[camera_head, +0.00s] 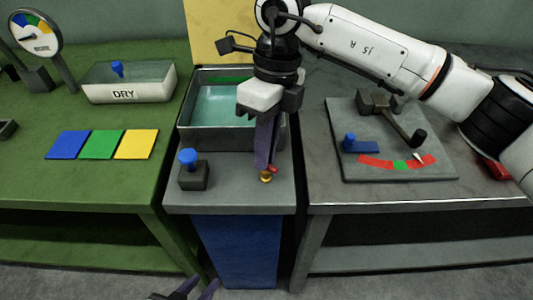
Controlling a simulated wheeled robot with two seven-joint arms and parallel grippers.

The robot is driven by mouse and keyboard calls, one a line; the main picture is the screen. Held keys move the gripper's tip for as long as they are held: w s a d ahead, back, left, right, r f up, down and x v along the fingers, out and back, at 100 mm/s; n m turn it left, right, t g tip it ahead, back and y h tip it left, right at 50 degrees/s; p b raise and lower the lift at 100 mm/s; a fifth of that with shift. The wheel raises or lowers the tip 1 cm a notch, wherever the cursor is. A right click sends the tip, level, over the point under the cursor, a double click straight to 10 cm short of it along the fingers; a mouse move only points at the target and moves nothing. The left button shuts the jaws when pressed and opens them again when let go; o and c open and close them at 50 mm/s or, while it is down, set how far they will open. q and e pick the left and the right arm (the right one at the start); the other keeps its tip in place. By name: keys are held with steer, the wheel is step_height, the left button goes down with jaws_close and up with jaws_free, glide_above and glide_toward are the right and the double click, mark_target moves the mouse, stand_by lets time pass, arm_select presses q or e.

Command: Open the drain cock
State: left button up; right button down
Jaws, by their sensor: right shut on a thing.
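The drain cock (266,178) is a small brass fitting with a red handle (272,169). It is on the front of the grey stand, below the metal basin (217,138). My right gripper (265,165) points down over it, its purple fingers shut on the red handle. The fingers hide part of the handle, and its exact angle is hard to tell. My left gripper (198,288) shows only as purple fingertips at the bottom edge. They are apart, with nothing visible between them.
A blue-knobbed block (193,175) stands left of the cock. A blue bin (233,250) is below. The "DRY" tray (127,82), coloured squares (102,145) and gauge (36,35) are on the green bench. A lever plate (385,165) lies right.

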steer(key=n, duration=0.2)
steer(key=shift+a+n+h+b, duration=0.1)
steer(key=shift+n+h+b, duration=0.2)
steer(key=shift+n+b, duration=0.1)
steer(key=shift+s+a+n+h, duration=0.1)
steer(key=shift+n+h, duration=0.2)
steer(key=shift+n, duration=1.5)
steer(key=c, duration=1.8)
jaws_free()
steer(key=shift+c, duration=0.2)
